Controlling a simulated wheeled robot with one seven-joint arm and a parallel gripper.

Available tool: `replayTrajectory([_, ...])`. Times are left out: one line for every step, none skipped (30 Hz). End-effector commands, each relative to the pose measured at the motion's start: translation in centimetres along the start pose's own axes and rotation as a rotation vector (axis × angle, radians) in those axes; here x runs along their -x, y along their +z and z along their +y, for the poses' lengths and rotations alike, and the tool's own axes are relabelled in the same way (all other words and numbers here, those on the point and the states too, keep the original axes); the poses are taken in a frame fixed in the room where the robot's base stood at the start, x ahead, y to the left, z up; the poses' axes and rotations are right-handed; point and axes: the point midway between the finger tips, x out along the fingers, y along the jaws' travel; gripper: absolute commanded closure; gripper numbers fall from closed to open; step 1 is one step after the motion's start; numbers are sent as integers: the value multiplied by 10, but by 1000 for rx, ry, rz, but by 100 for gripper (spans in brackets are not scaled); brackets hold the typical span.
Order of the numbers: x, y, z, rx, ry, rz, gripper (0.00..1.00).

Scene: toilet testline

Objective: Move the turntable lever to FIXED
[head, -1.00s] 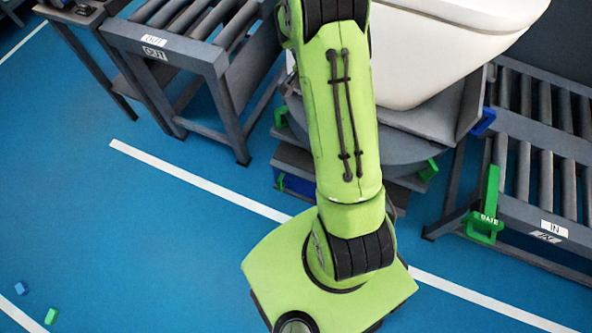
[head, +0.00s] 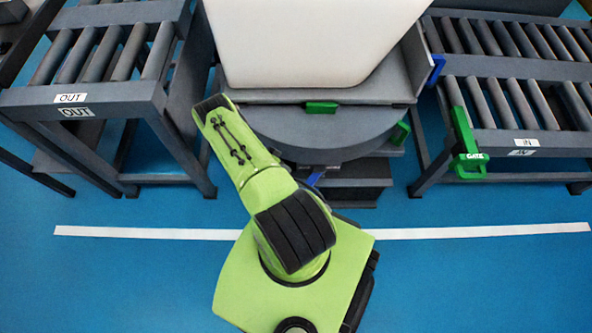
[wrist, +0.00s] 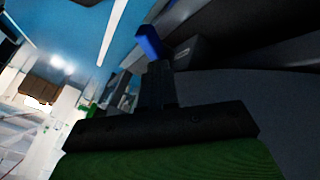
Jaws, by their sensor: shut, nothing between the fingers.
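The grey round turntable (head: 330,150) stands in front of me with a white toilet body (head: 310,45) on top. A small blue lever-like piece (head: 316,177) shows under the turntable's front edge, partly behind my arm. No FIXED marking can be read. In the wrist view a blue block (wrist: 150,42) stands just beyond my gripper (wrist: 155,72); I cannot tell whether they touch. My gripper is shut and empty. In the head view my gripper is hidden behind my green arm, at the left side of the turntable.
The OUT roller conveyor (head: 85,97) stands on the left and the IN roller conveyor (head: 525,138) on the right, with a green GATE handle (head: 468,158). Green tabs (head: 320,107) sit on the turntable fixture. The blue floor in front is clear, crossed by a white line (head: 480,231).

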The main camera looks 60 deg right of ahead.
Motion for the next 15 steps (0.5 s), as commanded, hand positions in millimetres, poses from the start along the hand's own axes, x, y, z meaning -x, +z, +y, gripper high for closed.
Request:
replayTrajectory([0, 0, 0, 1, 0, 0, 100])
replayTrajectory([-1, 0, 0, 1, 0, -1, 100])
replayTrajectory([-3, 0, 0, 1, 1, -1, 100])
replayTrajectory([-6, 1, 0, 1, 1, -1, 100])
replayTrajectory([-10, 1, 0, 1, 2, -1, 100])
replayTrajectory([-18, 1, 0, 1, 4, -2, 100])
replayTrajectory([-24, 2, 0, 2, 4, -2, 100])
replayTrajectory([-30, 2, 0, 2, 4, -2, 100])
replayTrajectory([-39, 2, 0, 2, 3, -1, 100])
replayTrajectory([-46, 2, 0, 1, 4, -1, 100])
replayTrajectory([-53, 2, 0, 1, 4, -2, 100])
replayTrajectory([-62, 2, 0, 1, 3, -2, 100])
replayTrajectory([-68, 2, -1, 1, 2, -2, 100])
replayTrajectory([-73, 2, -1, 1, 2, -2, 100])
replayTrajectory([-80, 2, 0, 2, 2, -2, 100])
